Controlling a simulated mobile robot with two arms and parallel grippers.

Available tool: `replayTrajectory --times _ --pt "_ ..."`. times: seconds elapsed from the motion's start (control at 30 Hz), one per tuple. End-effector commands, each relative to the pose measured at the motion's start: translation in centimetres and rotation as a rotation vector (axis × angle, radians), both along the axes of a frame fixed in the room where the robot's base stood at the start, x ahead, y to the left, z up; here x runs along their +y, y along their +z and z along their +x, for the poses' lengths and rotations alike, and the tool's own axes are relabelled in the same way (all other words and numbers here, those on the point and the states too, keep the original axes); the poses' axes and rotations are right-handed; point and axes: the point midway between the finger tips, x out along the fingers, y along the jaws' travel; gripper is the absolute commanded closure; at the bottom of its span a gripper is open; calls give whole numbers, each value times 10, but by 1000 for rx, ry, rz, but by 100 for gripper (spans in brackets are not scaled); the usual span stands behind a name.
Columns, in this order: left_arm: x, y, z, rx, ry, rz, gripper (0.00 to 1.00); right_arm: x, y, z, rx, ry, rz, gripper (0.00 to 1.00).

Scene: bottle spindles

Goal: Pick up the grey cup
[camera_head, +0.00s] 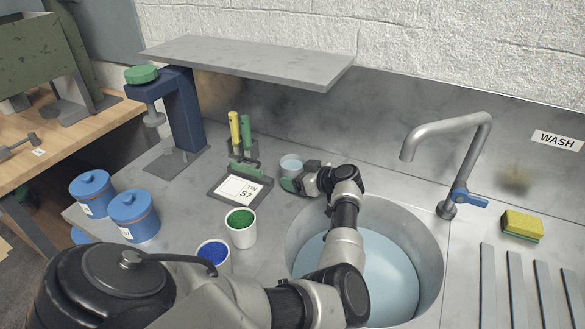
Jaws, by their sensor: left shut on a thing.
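The grey cup (291,162) stands upright behind the sink basin, with a pale blue-grey inside. My left gripper (291,180) reaches it from the right and is shut on it. My wrist and fingers hide part of its side and base, and I cannot tell if it is clear of the counter. A small green patch shows at the fingers. My right gripper is not in view.
A white cup with green contents (241,238) and one with blue contents (214,258) stand to the left, near my arm. A tray with a card (240,190), blue lidded jars (134,222) and a dark blue stand (183,112) are farther left. The tap (455,150) rises right of the water-filled basin (436,270). A grey shelf (250,62) overhangs the back.

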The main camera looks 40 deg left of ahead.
Motion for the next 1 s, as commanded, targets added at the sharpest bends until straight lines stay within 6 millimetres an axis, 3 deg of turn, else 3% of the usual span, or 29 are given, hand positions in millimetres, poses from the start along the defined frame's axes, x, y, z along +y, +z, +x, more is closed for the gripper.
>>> replayTrajectory --times 0.27,0.37,0.7,1.0 --pt "0 4 0 -2 0 1 52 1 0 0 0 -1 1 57" --pt "-1 15 1 -4 0 0 52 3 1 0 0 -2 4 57" --pt "0 81 0 -6 1 1 52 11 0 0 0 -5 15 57" --pt "0 101 0 0 -1 0 52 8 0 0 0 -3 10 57"
